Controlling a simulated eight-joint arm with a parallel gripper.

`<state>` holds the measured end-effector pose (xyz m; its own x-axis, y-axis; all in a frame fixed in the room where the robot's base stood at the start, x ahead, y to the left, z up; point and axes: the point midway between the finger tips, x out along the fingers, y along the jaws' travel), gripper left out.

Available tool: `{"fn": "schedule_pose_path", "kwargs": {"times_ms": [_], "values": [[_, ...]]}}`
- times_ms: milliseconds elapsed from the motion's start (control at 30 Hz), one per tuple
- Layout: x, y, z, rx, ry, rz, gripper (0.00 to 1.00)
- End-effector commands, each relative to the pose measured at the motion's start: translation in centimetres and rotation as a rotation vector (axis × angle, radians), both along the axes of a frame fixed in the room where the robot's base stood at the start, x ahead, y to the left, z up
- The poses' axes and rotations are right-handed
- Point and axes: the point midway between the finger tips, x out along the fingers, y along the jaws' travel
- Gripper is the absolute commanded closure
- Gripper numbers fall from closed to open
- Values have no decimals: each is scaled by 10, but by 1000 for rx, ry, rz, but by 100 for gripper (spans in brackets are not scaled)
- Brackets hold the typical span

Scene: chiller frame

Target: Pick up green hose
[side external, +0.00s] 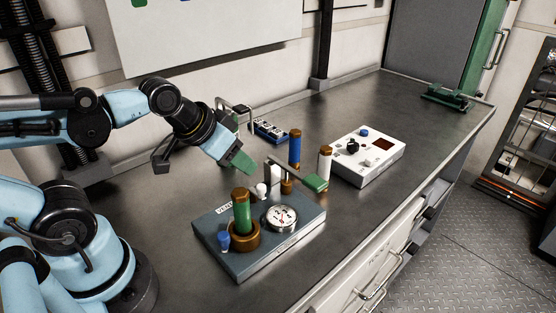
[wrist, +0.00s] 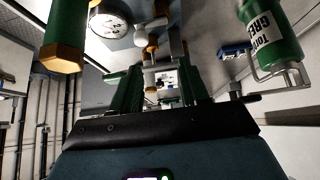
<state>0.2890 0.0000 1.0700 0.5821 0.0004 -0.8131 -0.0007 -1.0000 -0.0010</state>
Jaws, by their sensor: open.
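The green hose (side external: 243,213), an upright green cylinder with brass ends, stands in a brass collar on the grey-blue vent block (side external: 272,252). In the wrist view its green body and brass hex end (wrist: 65,45) show at the upper left, outside my fingers. My gripper (side external: 243,166), with green fingers, hangs above and behind the block, apart from the hose. In the wrist view my gripper (wrist: 158,75) is open, with no object held between its fingers.
A round gauge (side external: 281,218), a blue knob (side external: 223,240) and a green-ended lever (side external: 315,183) crowd the block. Blue (side external: 295,148) and white (side external: 324,162) cylinders stand behind. A white control box (side external: 368,160) sits right. A labelled green canister (wrist: 270,32) is near my wrist.

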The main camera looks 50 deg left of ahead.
Motion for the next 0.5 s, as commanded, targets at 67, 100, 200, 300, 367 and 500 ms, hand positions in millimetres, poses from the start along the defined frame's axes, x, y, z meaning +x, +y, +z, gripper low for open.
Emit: {"fn": "schedule_pose_path", "kwargs": {"times_ms": [67, 100, 200, 300, 367, 500], "values": [[0, 0, 0, 0, 0, 0, 46], [0, 0, 0, 0, 0, 0, 40], [0, 0, 0, -1, 0, 1, 39], [0, 0, 0, -1, 0, 1, 39], [0, 0, 0, -3, 2, 3, 39], [-5, 5, -10, -107, 54, 115, 39]]}}
